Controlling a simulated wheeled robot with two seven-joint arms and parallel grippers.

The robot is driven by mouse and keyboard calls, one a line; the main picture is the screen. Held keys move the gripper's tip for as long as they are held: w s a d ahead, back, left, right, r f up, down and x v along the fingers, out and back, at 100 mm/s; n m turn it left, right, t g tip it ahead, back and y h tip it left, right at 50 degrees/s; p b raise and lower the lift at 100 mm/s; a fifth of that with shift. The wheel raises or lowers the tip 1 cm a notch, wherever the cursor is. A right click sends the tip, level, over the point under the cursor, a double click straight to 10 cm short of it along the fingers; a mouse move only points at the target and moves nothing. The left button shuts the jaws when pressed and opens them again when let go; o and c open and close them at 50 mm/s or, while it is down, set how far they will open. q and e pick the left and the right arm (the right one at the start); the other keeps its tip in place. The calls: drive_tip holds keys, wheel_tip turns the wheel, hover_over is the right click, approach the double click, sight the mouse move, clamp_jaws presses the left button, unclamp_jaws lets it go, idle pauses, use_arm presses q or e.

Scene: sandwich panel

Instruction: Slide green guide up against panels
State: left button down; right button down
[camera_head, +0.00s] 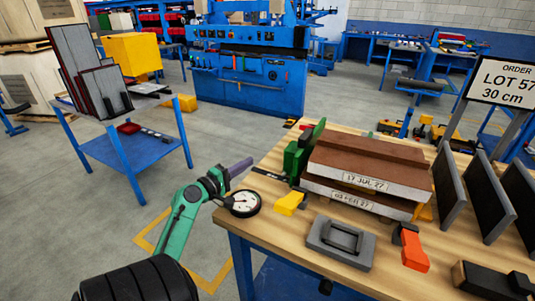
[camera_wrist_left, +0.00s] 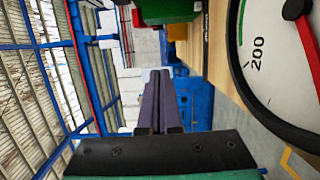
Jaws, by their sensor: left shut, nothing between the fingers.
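The green guide (camera_head: 297,155) stands on the wooden workbench at the left end of the stacked panels (camera_head: 365,170). Its top reaches up beside the panels; I cannot tell whether it touches them. The panels are brown-topped with pale, dated edges. My left gripper (camera_head: 241,166), with purple fingers, is shut and empty, left of the guide and apart from it. In the left wrist view the shut fingers (camera_wrist_left: 158,98) point ahead, and a green block, likely the guide (camera_wrist_left: 167,10), shows at the top edge. My right gripper is not in view.
A round dial gauge (camera_head: 244,204) is close to my left gripper at the bench's left edge. A yellow block (camera_head: 289,203), a grey handled block (camera_head: 340,241) and an orange-and-black tool (camera_head: 413,249) lie in front of the panels. Dark upright plates (camera_head: 449,188) stand right.

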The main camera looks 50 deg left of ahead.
use_arm(q)
drive_tip(key=w, duration=0.3)
drive_tip(key=w+p, duration=0.1)
drive_tip(key=w, duration=0.2)
drive_tip(key=w+p, duration=0.1)
drive_tip(key=w, duration=0.1)
drive_tip(key=shift+w+a+r, duration=0.25)
drive_tip(key=shift+w+a, duration=0.1)
drive_tip(key=shift+w, duration=0.05)
drive_tip(key=w+d+p, duration=0.2)
drive_tip(key=d, duration=0.1)
drive_tip(key=shift+d, duration=0.35)
drive_tip(key=shift+d+f, duration=0.1)
drive_tip(key=shift+f, duration=0.1)
drive_tip(key=shift+w, duration=0.1)
